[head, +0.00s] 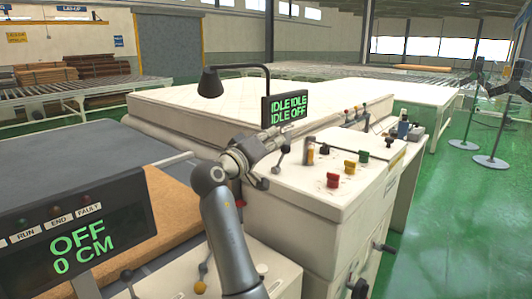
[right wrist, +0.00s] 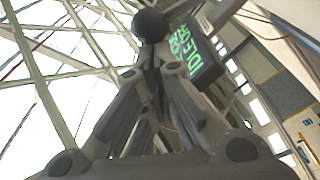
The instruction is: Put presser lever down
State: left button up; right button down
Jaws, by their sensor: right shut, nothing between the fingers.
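My right gripper (head: 279,137) reaches in from the bottom middle of the head view, in front of the white machine cabinet. In the right wrist view its fingers (right wrist: 152,68) are shut with nothing between them. A lever with a dark ball knob (head: 285,148) stands on the cabinet's left edge, close beside the fingertips. A black ball knob (right wrist: 150,25) shows just beyond the fingertips in the right wrist view. I cannot tell whether they touch it, or whether this is the presser lever. My left gripper is not in view.
A display (head: 285,109) reading IDLE and OFF stands behind the gripper. The white cabinet (head: 330,195) carries red, yellow and green buttons. A mattress (head: 180,105) lies behind. A panel (head: 75,240) reading OFF, 0 CM is at lower left.

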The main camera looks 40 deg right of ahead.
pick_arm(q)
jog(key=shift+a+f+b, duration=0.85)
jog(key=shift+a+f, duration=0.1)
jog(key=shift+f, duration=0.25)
pick_arm(e)
jog(key=shift+s+f+m, duration=0.1)
jog(key=shift+s+m, duration=0.5)
jog(key=shift+m, duration=0.2)
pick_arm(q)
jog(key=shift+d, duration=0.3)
